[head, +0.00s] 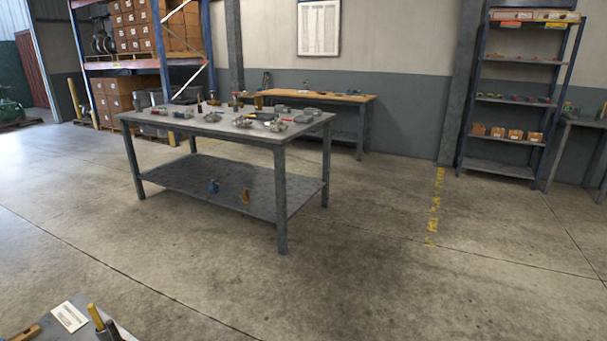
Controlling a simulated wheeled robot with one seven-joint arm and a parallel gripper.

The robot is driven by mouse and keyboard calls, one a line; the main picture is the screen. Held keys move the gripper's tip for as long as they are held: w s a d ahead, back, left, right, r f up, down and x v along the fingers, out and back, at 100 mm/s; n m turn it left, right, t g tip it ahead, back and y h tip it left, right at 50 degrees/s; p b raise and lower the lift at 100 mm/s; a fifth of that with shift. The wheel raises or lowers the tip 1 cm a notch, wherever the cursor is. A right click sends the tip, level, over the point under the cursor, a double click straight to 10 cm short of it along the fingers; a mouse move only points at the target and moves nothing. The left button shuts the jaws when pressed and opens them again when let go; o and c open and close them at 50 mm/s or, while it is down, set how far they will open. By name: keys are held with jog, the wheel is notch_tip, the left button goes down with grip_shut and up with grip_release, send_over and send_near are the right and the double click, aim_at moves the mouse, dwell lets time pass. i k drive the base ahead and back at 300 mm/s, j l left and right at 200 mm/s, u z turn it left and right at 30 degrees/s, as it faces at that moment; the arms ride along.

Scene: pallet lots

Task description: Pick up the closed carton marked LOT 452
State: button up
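No label reading LOT 452 can be made out in the head view. Brown cartons (135,37) are stacked on the upper level of the blue and orange rack at the back left. More cartons (118,94) stand below them at floor level. Several small orange-brown boxes (514,134) sit on a shelf of the rack at the right; any marks on them are too small to read. My gripper is not in view.
A grey worktable (222,123) with tools and parts stands mid-floor. A wooden-topped bench (318,96) is behind it. The blue shelf rack (500,171) stands at the right wall. A surface with a paper card (69,316) is at bottom left. Open concrete floor lies right and front.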

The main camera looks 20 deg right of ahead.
aim_at(531, 137)
jog(key=i+l+z, duration=0.65)
jog(key=l+z, duration=0.15)
jog(key=i+l+z, duration=0.25)
jog(key=i+z, duration=0.2)
jog(key=i+l+z, duration=0.1)
jog(key=i+z, duration=0.3)
jog(key=i+l, duration=0.15)
jog(key=i, duration=2.6)
jog(key=i+l, duration=0.1)
jog(key=i, duration=3.05)
jog(key=i+l+u, duration=0.15)
jog(key=i, duration=0.25)
